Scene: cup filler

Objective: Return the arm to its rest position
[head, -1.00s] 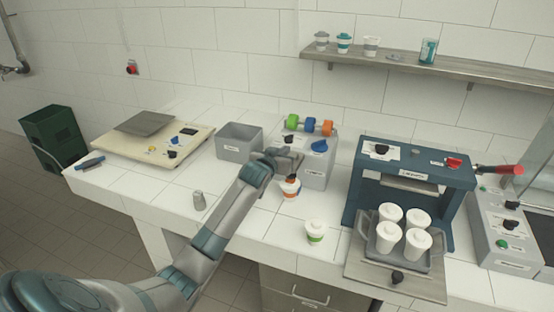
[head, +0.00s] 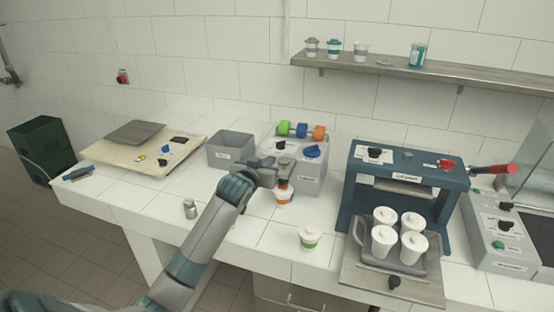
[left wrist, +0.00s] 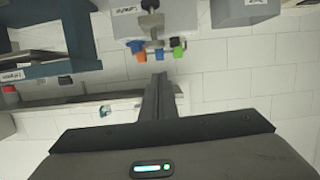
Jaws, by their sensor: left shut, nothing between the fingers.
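My left arm (head: 205,240) reaches up from the bottom of the head view. Its left gripper (head: 284,181) is shut and empty, in front of the grey dispenser (head: 309,178) with coloured rollers. In the left wrist view the shut fingers (left wrist: 159,88) point toward the tiled wall, with the dispenser (left wrist: 143,27) at the top. A white cup with an orange band (head: 283,200) shows just below the gripper in the head view; the gripper overlaps its top. I cannot tell whether they touch. My right gripper is not in view.
A blue press (head: 352,190) with several white cups on a tray is to the right. A grey bin (head: 230,153) and a small metal piece (head: 190,209) are to the left. The counter between bin and front edge is mostly clear.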

